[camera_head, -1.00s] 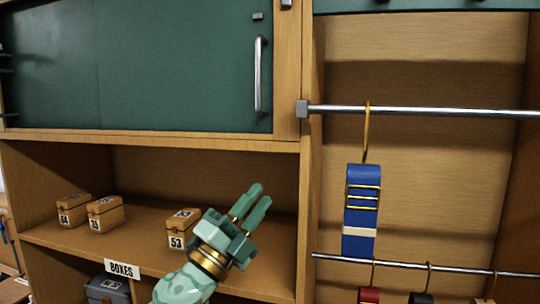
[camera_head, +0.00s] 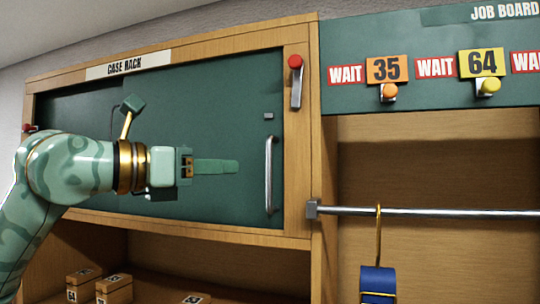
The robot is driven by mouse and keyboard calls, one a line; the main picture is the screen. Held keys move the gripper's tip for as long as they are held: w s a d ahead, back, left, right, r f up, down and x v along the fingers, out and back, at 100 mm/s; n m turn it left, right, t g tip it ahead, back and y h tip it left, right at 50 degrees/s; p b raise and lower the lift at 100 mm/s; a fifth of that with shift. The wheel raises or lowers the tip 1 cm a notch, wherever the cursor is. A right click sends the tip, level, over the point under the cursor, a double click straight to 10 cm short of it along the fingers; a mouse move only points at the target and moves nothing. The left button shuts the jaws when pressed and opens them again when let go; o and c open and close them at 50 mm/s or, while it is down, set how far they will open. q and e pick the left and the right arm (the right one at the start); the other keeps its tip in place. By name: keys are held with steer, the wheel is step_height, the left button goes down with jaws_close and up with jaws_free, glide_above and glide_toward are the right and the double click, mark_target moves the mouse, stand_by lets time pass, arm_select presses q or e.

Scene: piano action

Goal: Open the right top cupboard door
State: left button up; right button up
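The top cupboard has a dark green front, with a faint upright seam left of centre. The right door (camera_head: 225,110) looks closed and has an upright silver handle (camera_head: 270,175) near its right edge. My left gripper (camera_head: 237,166) is in front of this door, left of the handle, with its fingers pointing right toward it. A gap shows between the fingertips and the handle. The fingers overlap from this side, so I cannot tell whether they are open. My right gripper is not in view.
A red-knobbed lever (camera_head: 296,75) sits on the frame right of the door. A "CASE RACK" label (camera_head: 128,64) is above. A metal rail (camera_head: 430,211) with a hanging blue strap (camera_head: 378,283) is at right. Small boxes (camera_head: 114,288) stand on the shelf below.

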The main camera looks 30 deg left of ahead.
mark_target(267, 166)
arm_select(q)
steer(key=p+x, duration=0.4)
steer(key=x, duration=0.6)
steer(key=shift+r, duration=0.1)
steer(key=shift+w+d+p, duration=0.15)
steer(key=shift+w+p, duration=0.05)
steer(key=shift+p, duration=0.1)
steer(key=shift+s, duration=0.1)
jaws_close()
